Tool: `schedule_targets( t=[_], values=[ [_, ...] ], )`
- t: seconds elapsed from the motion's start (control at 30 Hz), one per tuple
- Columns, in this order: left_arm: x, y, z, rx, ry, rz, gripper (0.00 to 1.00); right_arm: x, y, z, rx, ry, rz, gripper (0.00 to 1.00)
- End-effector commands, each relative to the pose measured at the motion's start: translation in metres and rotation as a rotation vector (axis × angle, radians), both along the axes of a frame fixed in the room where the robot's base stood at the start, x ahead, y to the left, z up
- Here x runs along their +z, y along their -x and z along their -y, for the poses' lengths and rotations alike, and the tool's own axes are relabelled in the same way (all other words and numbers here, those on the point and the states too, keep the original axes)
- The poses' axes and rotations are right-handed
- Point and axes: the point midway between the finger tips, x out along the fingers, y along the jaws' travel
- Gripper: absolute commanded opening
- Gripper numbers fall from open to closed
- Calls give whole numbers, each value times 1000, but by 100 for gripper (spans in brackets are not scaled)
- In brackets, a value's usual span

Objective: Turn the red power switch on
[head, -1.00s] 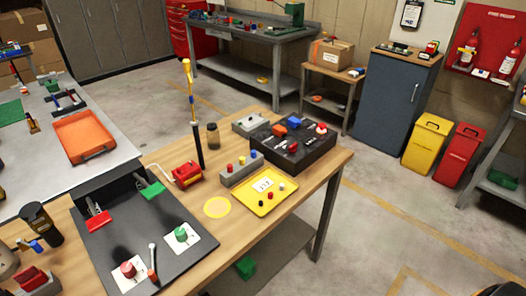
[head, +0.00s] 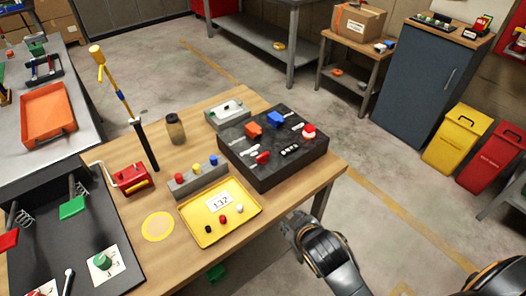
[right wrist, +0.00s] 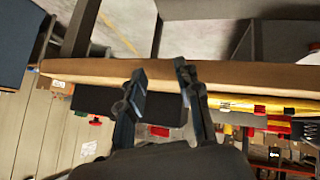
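A black control box (head: 272,174) lies on the right end of the wooden table. On its top are a small red switch (head: 262,158), an orange switch (head: 252,130), a blue switch (head: 275,118) and a red knob on a white base (head: 308,132). I cannot read their labels or settings. My right gripper (head: 288,226) is beside the table's right edge, in front of the box and apart from it. In the right wrist view its fingers (right wrist: 160,72) are spread and empty, with the table edge beyond. My left gripper is not in view.
A yellow tray (head: 245,222), a grey block with coloured buttons (head: 197,178), a grey box (head: 226,112) and a red crank box (head: 128,180) share the wooden table (head: 180,240). The floor right of the table is clear up to the blue cabinet (head: 430,80).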

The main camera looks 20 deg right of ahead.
Motion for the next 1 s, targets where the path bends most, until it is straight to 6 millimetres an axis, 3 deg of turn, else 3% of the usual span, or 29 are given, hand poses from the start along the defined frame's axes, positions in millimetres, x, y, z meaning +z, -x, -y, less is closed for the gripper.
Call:
schedule_targets(
  t=[0.07,0.1,0.33,0.57,0.7,0.8,0.9,1.0],
  values=[
    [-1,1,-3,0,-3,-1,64,27,-3,0,7,11,49,34],
    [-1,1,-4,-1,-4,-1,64,46,-13,-1,22,31,103,34],
    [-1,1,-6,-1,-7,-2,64,114,-85,-22,175,218,433,34],
    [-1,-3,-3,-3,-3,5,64,206,-140,-68,378,487,833,34],
    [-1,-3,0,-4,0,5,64,281,-156,-128,581,771,1186,34],
    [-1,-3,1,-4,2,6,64,322,-148,-185,775,1039,1473,34],
    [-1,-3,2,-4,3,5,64,336,-130,-238,991,1322,1737,34],
    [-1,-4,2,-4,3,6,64,321,-112,-275,1243,1606,1965,34]
  ],
)
